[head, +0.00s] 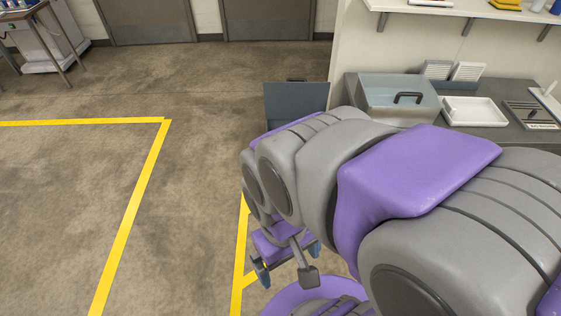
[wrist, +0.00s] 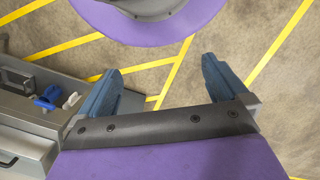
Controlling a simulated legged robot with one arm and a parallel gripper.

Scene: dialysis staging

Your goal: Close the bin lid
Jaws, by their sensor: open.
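A dark blue-grey flat panel (head: 297,102) stands upright beside the counter in the head view, with a small dark handle at its top edge. It looks like a raised bin lid; the bin body under it is hidden behind my arm. My gripper (head: 290,264) hangs low over the floor, below and apart from the panel. In the wrist view my gripper (wrist: 162,66) has its two blue fingers spread wide with only floor between them. The panel cannot be made out in the wrist view.
In the wrist view, a grey unit (wrist: 28,112) with a blue item (wrist: 46,98) lies left of the fingers. Open floor (head: 70,210) lies left.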

